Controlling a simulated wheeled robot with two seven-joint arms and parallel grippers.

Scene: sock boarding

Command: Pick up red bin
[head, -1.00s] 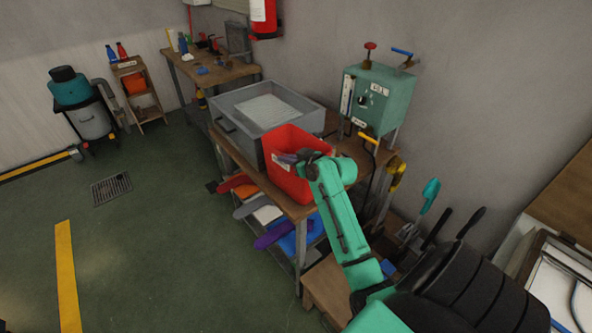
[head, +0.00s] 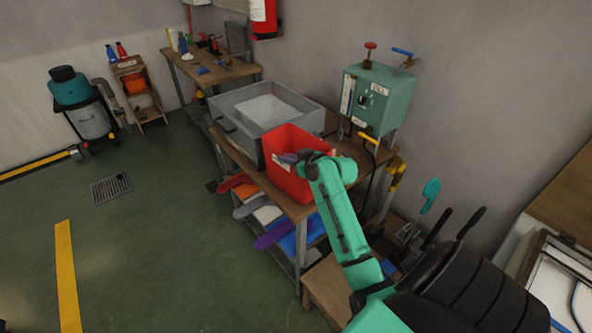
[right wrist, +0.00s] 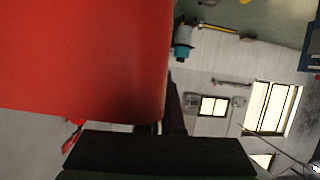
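The red bin (head: 288,179) stands upright on the wooden bench, in front of the grey tray. It has a pale label on its front-left face. My right arm comes in from the lower right, and my right gripper (head: 304,158) is at the bin's near upper rim. A dark greyish-purple shape shows at the bin's mouth beside the gripper; I cannot tell what it is. In the right wrist view the bin's red wall (right wrist: 80,60) fills the upper left, close to a black gripper part. Whether the fingers are closed on the rim is hidden. My left gripper is not in view.
The grey tray (head: 228,121) sits behind the bin on the bench. A green control box (head: 376,100) stands to its right. Colored flat pieces lie on the shelf below (head: 292,243). Open green floor (head: 150,250) lies to the left.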

